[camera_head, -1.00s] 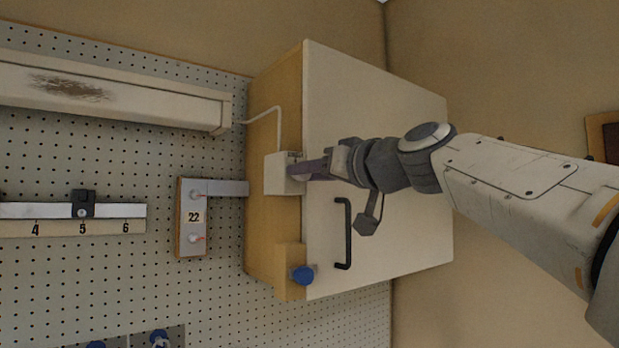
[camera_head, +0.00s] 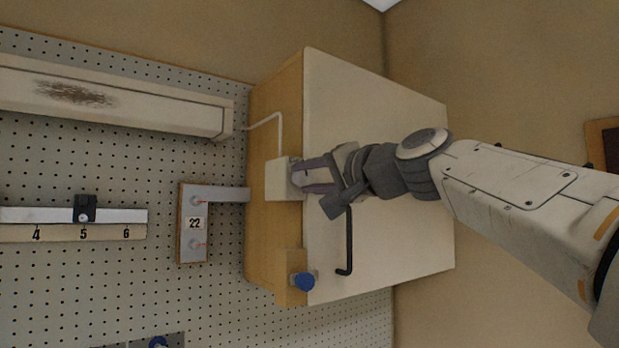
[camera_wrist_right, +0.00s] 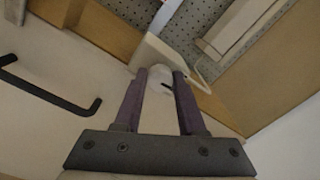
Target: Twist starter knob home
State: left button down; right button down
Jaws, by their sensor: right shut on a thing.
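The starter knob (camera_wrist_right: 158,84) is pale and rounded with a dark mark on its face. In the right wrist view it sits between my two purple fingers. It is fixed on a white box (camera_head: 279,181) at the left edge of the cabinet front. My right gripper (camera_head: 299,177) reaches in from the right and is shut on the knob, which the fingers partly hide in the head view. The gripper also shows in the right wrist view (camera_wrist_right: 160,77). My left gripper is not in view.
A black handle (camera_head: 349,242) stands out from the cabinet front (camera_head: 390,125), close below my gripper. A blue knob (camera_head: 304,281) is on a wooden block lower down. A white cable (camera_head: 279,128) runs from the box to the pegboard (camera_head: 100,165). A plate marked 22 (camera_head: 194,224) is left.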

jog(key=shift+m, duration=0.5)
jog(key=c, duration=0.5)
grip_release()
jog(key=shift+d, duration=0.15)
jog(key=shift+s+d+f+b, duration=0.1)
jog(key=shift+s+d+b, duration=0.1)
jog(key=shift+s+b, duration=0.15)
jog(key=b+v, duration=0.4)
jog(key=v, duration=0.5)
jog(key=shift+s, duration=0.2)
